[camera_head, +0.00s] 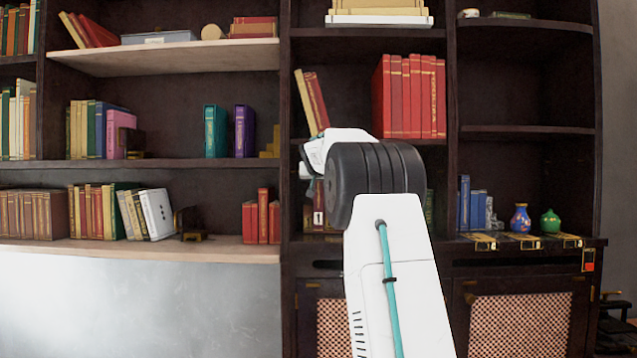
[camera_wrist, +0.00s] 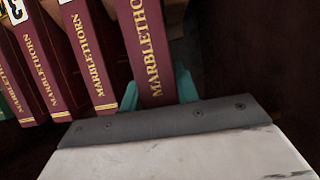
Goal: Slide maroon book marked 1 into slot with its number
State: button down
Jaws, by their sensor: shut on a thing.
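A maroon book (camera_wrist: 146,45) with gold MARBLETHORN lettering stands between the teal fingertips of my gripper (camera_wrist: 158,93) in the wrist view. My gripper is shut on its lower spine. The book's top and any number on it are out of frame there. Matching maroon books (camera_wrist: 88,55) stand close to its left, one with a white label at the top edge. In the head view my arm reaches into the middle bay and hides most of the gripper and the held book. A maroon spine with a pale mark (camera_head: 318,205) shows left of my wrist.
A shelf board runs just above the gripper's level, with large red books (camera_head: 409,97) and two leaning books (camera_head: 311,103) on it. Dark uprights bound the bay. Blue books (camera_head: 473,205), a blue vase (camera_head: 520,218) and a green pot (camera_head: 550,221) stand to the right.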

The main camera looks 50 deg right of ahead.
jog(key=shift+w+d+r, duration=0.1)
jog(key=shift+w+d, duration=0.95)
jog(key=shift+d, duration=0.2)
jog(key=c, duration=1)
grip_release()
jog(key=shift+o, duration=0.2)
jog(key=v, duration=0.7)
jog(key=shift+s+a, duration=0.25)
jog(key=shift+r, duration=0.1)
